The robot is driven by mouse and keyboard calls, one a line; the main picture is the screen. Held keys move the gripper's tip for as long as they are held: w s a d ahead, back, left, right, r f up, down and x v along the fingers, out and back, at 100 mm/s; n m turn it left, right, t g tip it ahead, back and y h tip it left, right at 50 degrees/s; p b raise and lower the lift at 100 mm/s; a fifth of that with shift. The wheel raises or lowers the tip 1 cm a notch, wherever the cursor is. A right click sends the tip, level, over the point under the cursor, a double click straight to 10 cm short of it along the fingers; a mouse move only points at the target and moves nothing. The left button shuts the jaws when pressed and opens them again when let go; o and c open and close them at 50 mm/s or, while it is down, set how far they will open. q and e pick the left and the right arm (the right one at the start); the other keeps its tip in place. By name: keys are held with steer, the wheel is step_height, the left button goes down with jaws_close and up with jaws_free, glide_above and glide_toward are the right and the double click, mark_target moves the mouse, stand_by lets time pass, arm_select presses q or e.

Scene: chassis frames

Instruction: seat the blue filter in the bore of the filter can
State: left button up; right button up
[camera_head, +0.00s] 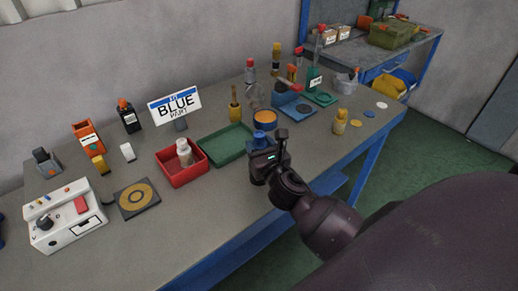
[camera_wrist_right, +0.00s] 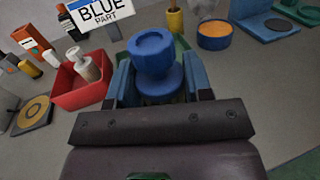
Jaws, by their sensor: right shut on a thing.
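My right gripper (camera_head: 267,153) is shut on the blue filter (camera_head: 260,138), a stepped round part with a wide round top. In the right wrist view the blue filter (camera_wrist_right: 152,55) stands up between the fingers (camera_wrist_right: 155,90), its lower part partly hidden by them. A short round blue can (camera_head: 265,119) with an orange inside stands just behind the held part. It is apart from it in the right wrist view (camera_wrist_right: 214,42). I cannot tell for sure that this is the filter can. My left gripper is not in view.
The green tray (camera_head: 225,148) looks empty. A red bin (camera_head: 181,173) holds a pale bottle. A "BLUE PART" sign (camera_head: 175,106) stands behind. The front table strip is clear.

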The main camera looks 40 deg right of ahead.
steer(key=shift+f+b, duration=0.3)
steer(key=shift+f, duration=0.5)
steer(key=o, duration=0.9)
steer(key=shift+o, duration=0.2)
steer(key=shift+r, duration=0.15)
